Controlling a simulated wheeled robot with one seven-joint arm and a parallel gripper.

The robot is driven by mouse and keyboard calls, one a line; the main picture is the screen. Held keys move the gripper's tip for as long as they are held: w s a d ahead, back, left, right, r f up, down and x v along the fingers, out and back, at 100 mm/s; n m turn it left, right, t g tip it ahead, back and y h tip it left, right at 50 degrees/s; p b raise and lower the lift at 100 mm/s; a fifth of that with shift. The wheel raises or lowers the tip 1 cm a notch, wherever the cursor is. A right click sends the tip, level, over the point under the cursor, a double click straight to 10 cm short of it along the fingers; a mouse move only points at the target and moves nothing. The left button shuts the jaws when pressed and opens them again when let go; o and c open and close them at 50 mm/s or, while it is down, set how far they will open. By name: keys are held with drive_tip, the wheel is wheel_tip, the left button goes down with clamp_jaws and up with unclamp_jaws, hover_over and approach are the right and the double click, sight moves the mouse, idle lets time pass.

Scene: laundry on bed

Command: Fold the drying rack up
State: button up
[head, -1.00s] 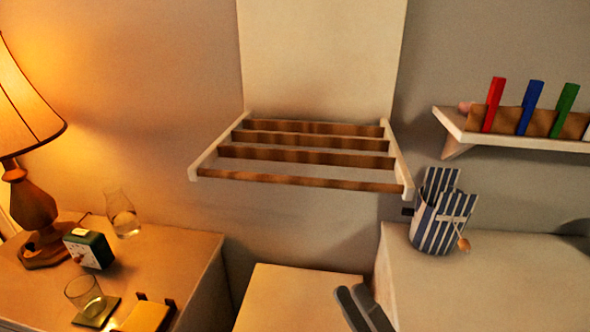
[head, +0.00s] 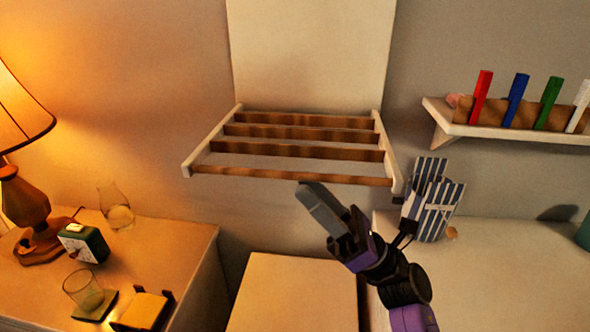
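The drying rack (head: 290,178) is folded down from a pale panel (head: 310,55) on the wall. It sticks out roughly level, with several brown wooden slats between two white side arms. My gripper (head: 312,193) is in the head view just below the front slat, toward its right end. Its grey fingers point up and left. They look close together from this angle, and I cannot tell whether there is a gap between them. I see nothing held. Whether the fingertips touch the front slat is not clear.
A striped bag (head: 440,212) stands on the right cabinet, close behind my wrist. A shelf (head: 500,132) with coloured upright pieces is at the right. A lamp (head: 25,205), clock (head: 82,243) and glasses stand on the left table. A low pale top (head: 290,295) lies below the rack.

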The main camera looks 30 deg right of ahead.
sight(295, 176)
drive_tip(key=shift+p+x, duration=0.45)
drive_tip(key=shift+x, duration=1.6)
clamp_jaws()
